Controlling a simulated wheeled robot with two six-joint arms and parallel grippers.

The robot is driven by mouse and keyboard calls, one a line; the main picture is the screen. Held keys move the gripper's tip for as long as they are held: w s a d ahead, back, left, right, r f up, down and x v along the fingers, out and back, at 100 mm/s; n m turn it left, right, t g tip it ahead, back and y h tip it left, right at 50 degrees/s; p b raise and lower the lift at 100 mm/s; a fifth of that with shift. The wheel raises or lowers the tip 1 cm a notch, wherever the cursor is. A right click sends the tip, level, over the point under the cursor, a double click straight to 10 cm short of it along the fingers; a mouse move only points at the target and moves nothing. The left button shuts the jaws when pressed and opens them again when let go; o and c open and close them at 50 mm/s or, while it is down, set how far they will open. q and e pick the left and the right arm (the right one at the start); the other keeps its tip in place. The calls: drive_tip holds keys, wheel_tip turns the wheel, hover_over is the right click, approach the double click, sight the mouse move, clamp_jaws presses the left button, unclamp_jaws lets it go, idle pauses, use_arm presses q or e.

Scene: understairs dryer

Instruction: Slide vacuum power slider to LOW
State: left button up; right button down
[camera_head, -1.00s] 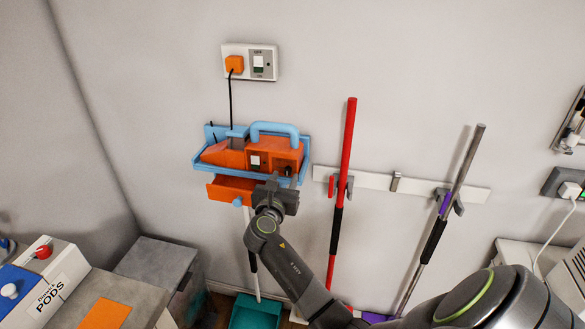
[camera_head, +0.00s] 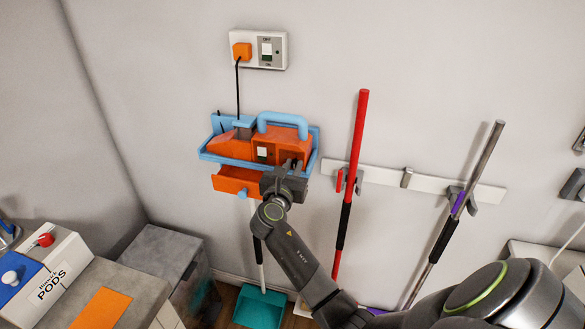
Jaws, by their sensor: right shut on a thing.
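The orange handheld vacuum (camera_head: 278,139) with a light blue handle sits in a blue wall holder (camera_head: 218,154). A small white and dark switch (camera_head: 262,153) shows on its front face. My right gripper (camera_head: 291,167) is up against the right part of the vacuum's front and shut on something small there. The gripper hides what it holds, and I cannot tell where the power slider stands. My left gripper is not in view.
An orange drawer (camera_head: 234,181) with a blue knob sticks out below the holder. A wall socket (camera_head: 273,50) with an orange plug is above. A red pole (camera_head: 354,150) and a grey pole (camera_head: 470,180) hang to the right. A teal dustpan (camera_head: 259,308) is below.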

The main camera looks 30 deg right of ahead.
sight(285, 158)
drive_tip(key=shift+w+a, duration=1.05)
drive_tip(key=shift+w, duration=0.25)
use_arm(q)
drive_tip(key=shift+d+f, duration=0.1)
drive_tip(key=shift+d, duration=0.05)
use_arm(e)
drive_tip(key=c, duration=1.3)
unclamp_jaws()
